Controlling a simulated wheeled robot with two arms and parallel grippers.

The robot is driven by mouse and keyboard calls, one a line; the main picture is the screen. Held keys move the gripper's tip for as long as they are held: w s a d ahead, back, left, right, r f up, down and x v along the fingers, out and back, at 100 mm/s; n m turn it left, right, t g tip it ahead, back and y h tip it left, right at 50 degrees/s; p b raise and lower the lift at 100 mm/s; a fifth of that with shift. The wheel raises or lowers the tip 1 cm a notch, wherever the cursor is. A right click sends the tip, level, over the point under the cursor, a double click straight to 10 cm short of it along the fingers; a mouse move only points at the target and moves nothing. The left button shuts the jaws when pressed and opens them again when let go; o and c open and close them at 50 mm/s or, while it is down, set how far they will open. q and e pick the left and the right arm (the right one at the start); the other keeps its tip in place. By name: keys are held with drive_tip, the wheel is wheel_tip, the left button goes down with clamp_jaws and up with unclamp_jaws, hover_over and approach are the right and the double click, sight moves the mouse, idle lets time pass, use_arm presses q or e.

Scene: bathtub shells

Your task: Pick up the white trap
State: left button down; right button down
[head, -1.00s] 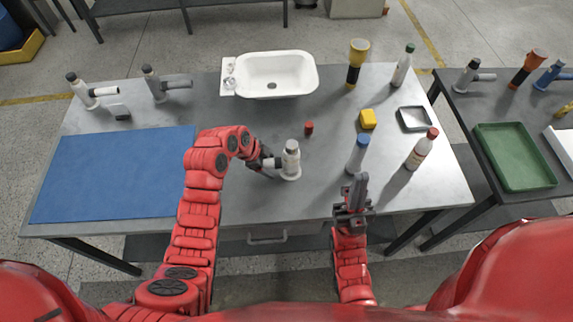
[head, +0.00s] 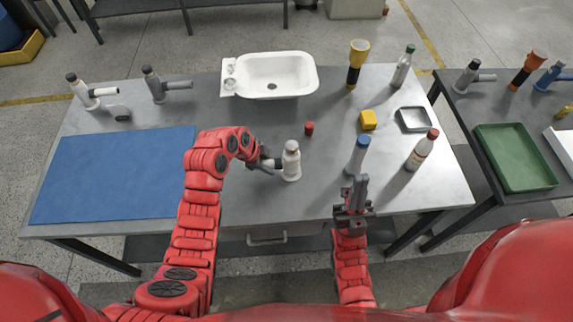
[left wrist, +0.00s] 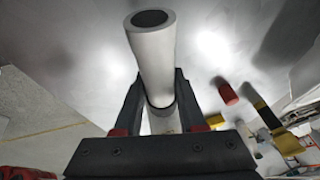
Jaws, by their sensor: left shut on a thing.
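The white trap (head: 291,161) stands upright on the grey workbench (head: 225,195), near its front middle, with its side pipe pointing left. My left gripper (head: 270,162) is at that side pipe, shut on it from the left. In the left wrist view the white tube of the trap (left wrist: 152,50) rises between the two dark fingers of my left gripper (left wrist: 162,98). My right gripper (head: 356,188) is raised in front of the bench's front edge, fingers pointing away from me. Its fingers look close together, but I cannot tell whether they are shut.
A small red cylinder (head: 309,129) stands just behind the trap. A blue-capped bottle (head: 357,157) and a red-capped bottle (head: 421,150) stand to the right. A white basin (head: 300,75) is behind, a blue mat (head: 110,175) to the left. Similar fittings (head: 82,92) stand at back left.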

use_arm(q)
drive_tip(key=shift+r+p, duration=0.3)
drive_tip(key=shift+p, duration=0.25)
drive_tip(key=shift+r+p, duration=0.2)
drive_tip(key=shift+p, duration=0.3)
wheel_tip(320, 180, up, 4)
drive_tip(key=b, duration=0.3)
drive_tip(key=shift+w+r, duration=0.1)
wheel_tip(320, 180, up, 4)
drive_tip(key=shift+r, duration=0.25)
wheel_tip(320, 180, up, 6)
drive_tip(key=r+p, duration=0.1)
drive_tip(key=p, duration=0.2)
wheel_tip(320, 180, up, 12)
drive_tip(key=p, duration=0.2)
hover_over(268, 161)
drive_tip(key=shift+s+d+f, duration=0.1)
drive_tip(key=shift+s, duration=0.1)
drive_tip(key=shift+f, duration=0.1)
